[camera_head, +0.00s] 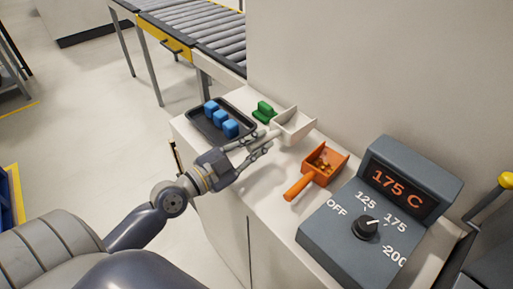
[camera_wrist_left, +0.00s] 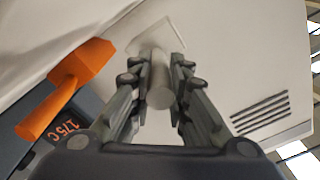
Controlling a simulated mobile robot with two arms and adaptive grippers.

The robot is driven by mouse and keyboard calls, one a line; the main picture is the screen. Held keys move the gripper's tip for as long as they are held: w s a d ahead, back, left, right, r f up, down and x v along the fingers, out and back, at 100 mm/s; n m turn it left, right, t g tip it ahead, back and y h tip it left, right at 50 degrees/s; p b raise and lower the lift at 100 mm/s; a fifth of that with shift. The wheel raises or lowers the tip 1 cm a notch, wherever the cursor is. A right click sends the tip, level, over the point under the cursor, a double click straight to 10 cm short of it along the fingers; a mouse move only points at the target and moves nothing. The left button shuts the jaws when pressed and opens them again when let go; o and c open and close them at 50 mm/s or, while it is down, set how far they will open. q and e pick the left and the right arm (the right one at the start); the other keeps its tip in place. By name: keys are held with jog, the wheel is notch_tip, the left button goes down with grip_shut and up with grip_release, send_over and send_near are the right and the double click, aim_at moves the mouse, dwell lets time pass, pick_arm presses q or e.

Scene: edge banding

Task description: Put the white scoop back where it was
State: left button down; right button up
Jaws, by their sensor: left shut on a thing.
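The white scoop (camera_head: 292,125) is at the counter's back edge, beside the machine wall, in the head view. My left gripper (camera_head: 262,142) is shut on its handle. In the left wrist view the round white handle (camera_wrist_left: 160,82) sits between the two fingers of the left gripper (camera_wrist_left: 160,95), with the pale scoop body beyond it. Whether the scoop touches the counter cannot be told. My right gripper is not in view.
An orange scoop (camera_head: 321,164) with small pieces in it lies right of the white scoop. A dark tray (camera_head: 204,133) with blue blocks and a green block (camera_head: 263,112) lie left. A grey control box (camera_head: 377,205) reads 175 C. A roller conveyor (camera_head: 195,25) stands behind.

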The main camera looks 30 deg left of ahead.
pick_arm(q)
jog(key=shift+f+b, duration=0.75)
jog(key=shift+f, duration=0.6)
jog(key=c, duration=1.5)
grip_release()
jog(key=shift+r, duration=0.1)
jog(key=shift+c, duration=0.2)
